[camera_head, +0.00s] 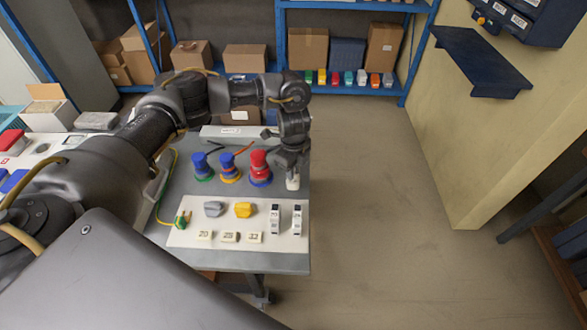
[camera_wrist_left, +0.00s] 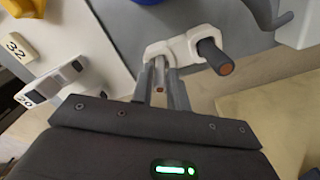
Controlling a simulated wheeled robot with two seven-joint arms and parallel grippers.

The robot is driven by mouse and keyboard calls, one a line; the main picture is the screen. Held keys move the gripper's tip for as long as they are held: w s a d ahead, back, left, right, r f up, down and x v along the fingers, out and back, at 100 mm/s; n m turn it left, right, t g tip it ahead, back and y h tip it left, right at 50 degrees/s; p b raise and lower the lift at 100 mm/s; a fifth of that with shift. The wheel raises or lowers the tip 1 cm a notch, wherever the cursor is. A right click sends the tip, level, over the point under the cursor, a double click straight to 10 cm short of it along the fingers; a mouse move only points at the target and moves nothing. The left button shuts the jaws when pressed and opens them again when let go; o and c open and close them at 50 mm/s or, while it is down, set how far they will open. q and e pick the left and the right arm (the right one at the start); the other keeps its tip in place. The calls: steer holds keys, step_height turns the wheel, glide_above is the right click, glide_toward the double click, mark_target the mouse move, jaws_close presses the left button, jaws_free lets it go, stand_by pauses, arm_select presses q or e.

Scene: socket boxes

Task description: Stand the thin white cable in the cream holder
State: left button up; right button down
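My left gripper (camera_head: 291,172) points down at the table's right edge, over the cream holder (camera_head: 293,184). In the left wrist view the cream holder (camera_wrist_left: 187,46) lies just beyond the fingertips, with a thick dark cable (camera_wrist_left: 214,55) with a copper-coloured end standing in its right part. The thin white cable (camera_wrist_left: 159,88) shows its small copper-coloured end between the close-set fingers of the left gripper (camera_wrist_left: 163,75), which look shut on it. It lines up with the holder's left part; how deep it sits is hidden. My right gripper is not in view.
Blue (camera_head: 203,168), blue-yellow (camera_head: 230,169) and red (camera_head: 260,168) plugs stand left of the holder. A white board (camera_head: 190,238) in front carries grey and yellow plugs, number tags and switch modules. A pale tray (camera_head: 225,132) lies behind. The floor is clear right of the table.

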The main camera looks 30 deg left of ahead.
arm_select(q)
steer(key=o, duration=0.4)
steer(key=shift+r, duration=0.1)
step_height(320, 180, up, 11)
steer(key=shift+f, duration=0.15)
step_height(320, 180, up, 7)
steer(key=p, duration=0.7)
steer(key=shift+p, duration=0.3)
